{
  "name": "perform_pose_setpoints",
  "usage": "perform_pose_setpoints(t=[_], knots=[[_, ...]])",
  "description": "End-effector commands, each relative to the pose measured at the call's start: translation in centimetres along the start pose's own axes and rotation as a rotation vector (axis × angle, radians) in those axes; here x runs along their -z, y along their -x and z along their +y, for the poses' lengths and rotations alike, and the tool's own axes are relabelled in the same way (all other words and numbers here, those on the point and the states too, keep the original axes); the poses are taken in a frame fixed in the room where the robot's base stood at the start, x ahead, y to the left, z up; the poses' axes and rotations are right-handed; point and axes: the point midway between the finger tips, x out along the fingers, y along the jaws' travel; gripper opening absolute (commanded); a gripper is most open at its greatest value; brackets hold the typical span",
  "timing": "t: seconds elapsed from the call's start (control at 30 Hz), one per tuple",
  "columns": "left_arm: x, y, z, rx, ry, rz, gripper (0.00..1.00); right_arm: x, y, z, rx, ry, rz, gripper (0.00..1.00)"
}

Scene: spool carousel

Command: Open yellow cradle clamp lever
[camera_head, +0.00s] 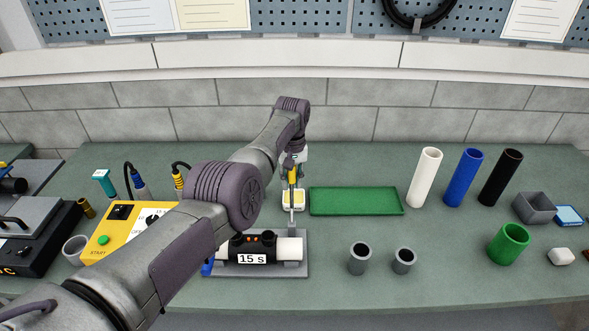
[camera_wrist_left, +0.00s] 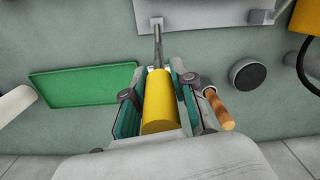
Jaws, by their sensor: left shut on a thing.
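The clamp lever has a yellow grip (camera_head: 293,174) on a thin metal rod that rises from the right side of the grey cradle (camera_head: 262,269). The lever stands roughly upright in the head view. My left gripper (camera_head: 291,163) is shut on the yellow grip; in the left wrist view the yellow grip (camera_wrist_left: 159,104) lies between the two fingers, with the metal rod (camera_wrist_left: 157,45) running to the grey plate. A black part labelled "15 s" (camera_head: 252,258) and a white cylinder (camera_head: 290,249) lie in the cradle. My arm hides the cradle's left part.
A green tray (camera_head: 356,201) lies right of the lever. White (camera_head: 425,177), blue (camera_head: 464,178) and black (camera_head: 500,178) tubes stand at the right. Two grey cups (camera_head: 359,258) stand right of the cradle. A yellow control box (camera_head: 122,226) is at the left, partly behind my arm.

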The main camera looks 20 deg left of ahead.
Motion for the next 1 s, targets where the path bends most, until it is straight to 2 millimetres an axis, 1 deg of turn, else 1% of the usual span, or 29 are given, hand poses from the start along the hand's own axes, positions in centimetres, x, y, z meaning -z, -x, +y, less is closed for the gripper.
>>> perform_pose_setpoints(t=[0.23, 0.43, 0.47, 0.5, 0.6, 0.87, 1.0], knots=[[-0.12, -0.19, -0.13, 0.001, 0.000, -0.007, 0.00, -0.80, 0.21, -0.11, 0.001, 0.000, -0.013, 0.50], [-0.18, -0.23, -0.13, 0.002, 0.000, -0.009, 0.00, -0.91, 0.20, -0.12, 0.002, 0.000, -0.014, 0.50], [-0.19, -0.23, -0.13, 0.002, 0.000, -0.010, 0.30, -0.91, 0.20, -0.12, 0.001, 0.000, -0.014, 0.50], [-0.20, -0.23, -0.13, 0.002, 0.000, -0.010, 0.36, -0.90, 0.20, -0.12, 0.001, 0.000, -0.014, 0.50], [-0.21, -0.21, -0.12, 0.002, 0.000, -0.010, 0.52, -0.87, 0.21, -0.11, 0.001, 0.000, -0.014, 0.50], [-0.20, -0.13, -0.09, 0.002, 0.000, -0.010, 0.52, -0.43, 0.19, 0.18, -0.002, 0.002, -0.006, 0.50], [-0.13, 0.61, -0.05, 0.001, 0.000, -0.008, 0.52, -0.34, 0.20, 0.25, -0.003, 0.002, -0.005, 0.50]])
